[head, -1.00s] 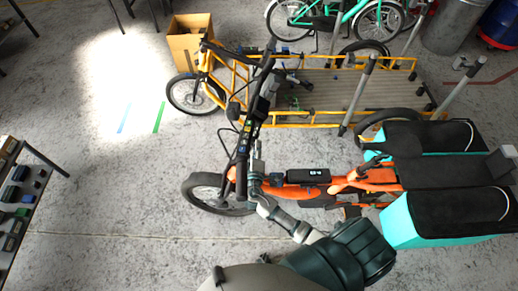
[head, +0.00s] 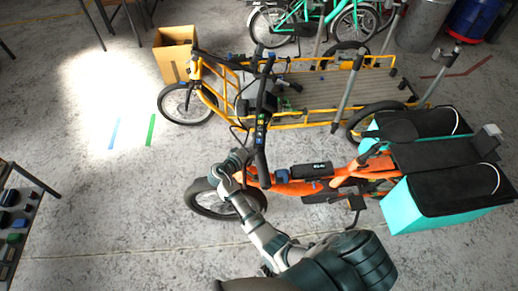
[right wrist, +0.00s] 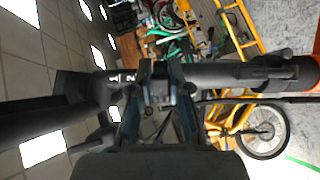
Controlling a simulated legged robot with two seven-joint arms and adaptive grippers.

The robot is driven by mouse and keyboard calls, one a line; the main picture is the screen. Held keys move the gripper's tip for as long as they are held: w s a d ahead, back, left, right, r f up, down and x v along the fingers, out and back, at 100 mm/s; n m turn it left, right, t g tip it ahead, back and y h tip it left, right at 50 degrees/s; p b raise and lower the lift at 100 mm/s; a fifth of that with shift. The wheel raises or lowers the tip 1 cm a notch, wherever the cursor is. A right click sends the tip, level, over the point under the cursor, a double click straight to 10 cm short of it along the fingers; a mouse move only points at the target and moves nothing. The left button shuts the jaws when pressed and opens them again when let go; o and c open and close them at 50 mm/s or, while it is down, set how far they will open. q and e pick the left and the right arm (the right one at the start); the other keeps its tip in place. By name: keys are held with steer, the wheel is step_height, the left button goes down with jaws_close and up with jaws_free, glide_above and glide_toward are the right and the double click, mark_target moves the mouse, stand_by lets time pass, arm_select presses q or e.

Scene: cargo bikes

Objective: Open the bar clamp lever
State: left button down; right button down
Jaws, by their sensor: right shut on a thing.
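The orange cargo bike (head: 290,188) stands in the middle of the head view. Its black handlebar (head: 261,135) rises above the front wheel. My right gripper (head: 233,162) is at the bike's front, just left of the handlebar's lower part; my own arm hides some of the front. In the right wrist view, my right gripper (right wrist: 160,112) has its bluish fingers closed around the bar clamp lever (right wrist: 159,90) on the black stem (right wrist: 210,76), which carries white marks "1" and "2". The lever's exact angle is hard to make out. My left gripper is not in view.
A yellow cargo bike (head: 300,118) stands just behind, with a cardboard box (head: 175,58) at its left. Turquoise bags (head: 420,205) hang at the orange bike's rear. A table with small parts (head: 15,225) is at the left edge. The floor between is clear.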

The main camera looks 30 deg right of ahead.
steer(key=shift+w+a+f+g, duration=0.1)
steer(key=shift+a+g, duration=0.2)
steer(key=shift+g, duration=0.3)
steer(key=shift+m, duration=0.3)
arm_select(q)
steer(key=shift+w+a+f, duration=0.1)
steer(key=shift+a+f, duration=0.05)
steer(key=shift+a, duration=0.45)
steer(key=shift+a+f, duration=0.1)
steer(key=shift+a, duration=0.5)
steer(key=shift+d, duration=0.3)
arm_select(e)
steer(key=c, duration=1.3)
jaws_free()
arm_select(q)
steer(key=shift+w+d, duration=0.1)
arm_select(e)
steer(key=shift+o, duration=1.1)
steer(key=shift+w+d, duration=0.1)
steer(key=shift+d, duration=0.1)
steer(key=v, duration=0.7)
steer(key=shift+a, duration=0.35)
